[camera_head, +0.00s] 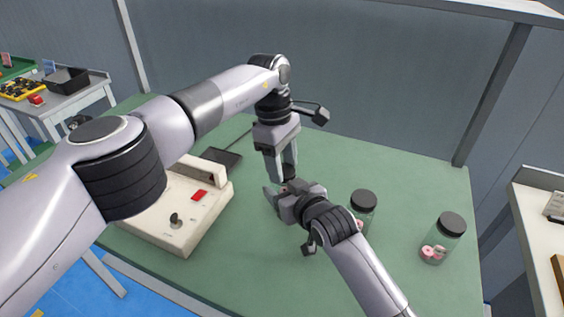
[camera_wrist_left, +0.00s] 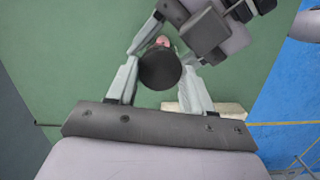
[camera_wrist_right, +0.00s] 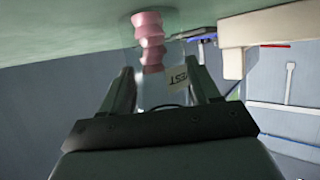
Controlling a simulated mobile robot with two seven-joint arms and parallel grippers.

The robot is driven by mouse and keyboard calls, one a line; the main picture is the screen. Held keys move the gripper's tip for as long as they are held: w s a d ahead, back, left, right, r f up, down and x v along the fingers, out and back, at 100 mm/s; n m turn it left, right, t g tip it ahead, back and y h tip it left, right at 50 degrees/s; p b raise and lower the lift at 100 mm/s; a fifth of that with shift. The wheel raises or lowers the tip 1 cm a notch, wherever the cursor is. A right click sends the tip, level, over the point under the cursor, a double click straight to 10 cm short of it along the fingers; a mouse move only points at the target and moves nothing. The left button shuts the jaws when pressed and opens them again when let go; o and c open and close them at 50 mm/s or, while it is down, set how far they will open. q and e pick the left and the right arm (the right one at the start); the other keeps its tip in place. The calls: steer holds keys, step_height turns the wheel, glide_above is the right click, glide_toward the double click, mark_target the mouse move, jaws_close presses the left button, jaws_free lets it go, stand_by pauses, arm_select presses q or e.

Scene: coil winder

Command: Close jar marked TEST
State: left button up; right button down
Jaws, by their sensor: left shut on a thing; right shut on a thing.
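The jar marked TEST shows in the right wrist view as clear glass with a stack of pink pieces (camera_wrist_right: 150,45) and a pale TEST label (camera_wrist_right: 188,77). My right gripper (camera_wrist_right: 160,72) is shut on this jar from the side. In the left wrist view a round dark lid (camera_wrist_left: 160,69) sits between the fingers of my left gripper (camera_wrist_left: 163,55), which is shut on it. A bit of pink shows past the lid's edge. In the head view my left gripper (camera_head: 283,176) points down just above my right gripper (camera_head: 279,190); they hide the jar. I cannot tell whether the lid is seated.
Two other dark-lidded jars stand to the right, a nearer-middle jar (camera_head: 363,203) and a far-right jar (camera_head: 443,238). The cream winder (camera_head: 190,220) with a red switch is left on the green table (camera_head: 300,285). A dark flat pad (camera_head: 221,157) lies behind it.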

arm_select(q)
steer(key=shift+m, duration=1)
steer(key=o, duration=1)
steer(key=shift+r, duration=0.1)
steer(key=shift+r, duration=2.2)
steer(key=shift+n, duration=0.3)
steer(key=shift+c, duration=0.3)
